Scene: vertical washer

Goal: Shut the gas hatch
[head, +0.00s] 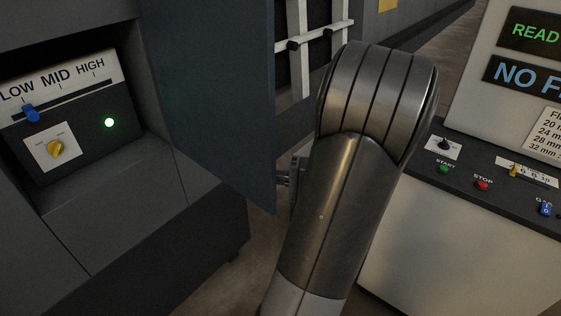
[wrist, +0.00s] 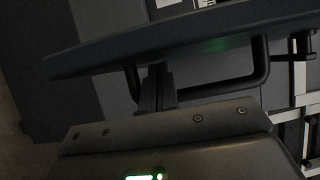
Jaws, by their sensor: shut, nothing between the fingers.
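The gas hatch is a dark blue-grey door panel (head: 222,90) standing open at the right side of a dark cabinet recess (head: 120,205). In the wrist view the hatch panel (wrist: 200,30) crosses the top as a slanted slab, with a dark bar handle (wrist: 262,72) on its face. My gripper (head: 282,179) is at the lower right edge of the hatch in the head view, mostly hidden by my arm. In the wrist view my gripper (wrist: 156,82) is shut and empty, its fingers close to the panel by the handle. Whether they touch it I cannot tell.
A pale console (head: 440,240) with buttons stands at the right. White rails (head: 299,50) stand behind. A strip of floor shows between cabinet and console.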

